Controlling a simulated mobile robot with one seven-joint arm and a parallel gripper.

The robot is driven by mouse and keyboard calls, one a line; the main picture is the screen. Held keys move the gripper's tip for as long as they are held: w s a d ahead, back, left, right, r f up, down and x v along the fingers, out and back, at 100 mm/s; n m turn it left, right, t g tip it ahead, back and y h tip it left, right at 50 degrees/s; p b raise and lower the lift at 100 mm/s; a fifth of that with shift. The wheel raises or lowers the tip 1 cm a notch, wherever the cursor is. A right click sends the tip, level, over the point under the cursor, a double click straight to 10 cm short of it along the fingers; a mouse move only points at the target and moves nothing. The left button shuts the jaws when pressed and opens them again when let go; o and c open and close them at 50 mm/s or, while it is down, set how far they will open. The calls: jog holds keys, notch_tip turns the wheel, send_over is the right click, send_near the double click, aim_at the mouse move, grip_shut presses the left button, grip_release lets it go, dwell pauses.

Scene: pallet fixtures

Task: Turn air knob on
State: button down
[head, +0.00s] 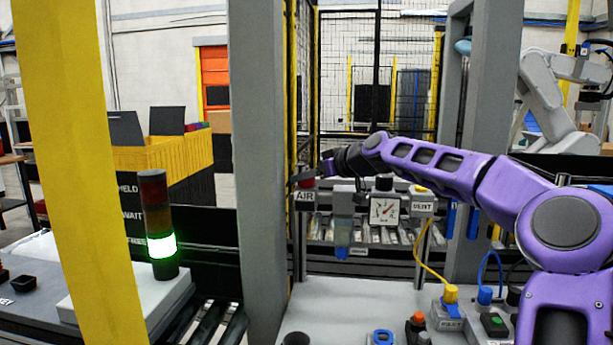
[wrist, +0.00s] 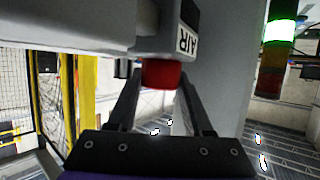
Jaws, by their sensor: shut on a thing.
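The red air knob (wrist: 161,74) sits between the two fingers of my gripper (wrist: 160,80) in the wrist view. My gripper is shut on it. The AIR label (wrist: 188,40) shows upside down beside the knob in that view. In the head view the red knob (head: 307,183) is small and partly hidden at my gripper (head: 318,172), just above the AIR label (head: 305,196). The knob's turned angle cannot be told.
A pressure gauge (head: 384,209) and a VENT block (head: 422,206) are to the right of the knob. A grey post (head: 262,150) stands close on the left. A stack light (head: 158,225) glows green. Yellow and blue plugs stand on the table.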

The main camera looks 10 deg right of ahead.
jog(key=shift+n+g+y, duration=0.6)
jog(key=shift+n, duration=0.1)
jog(key=shift+c, duration=1.5)
grip_release()
jog(key=b+v, duration=0.1)
jog(key=v, duration=1.6)
jog(key=shift+s, duration=0.2)
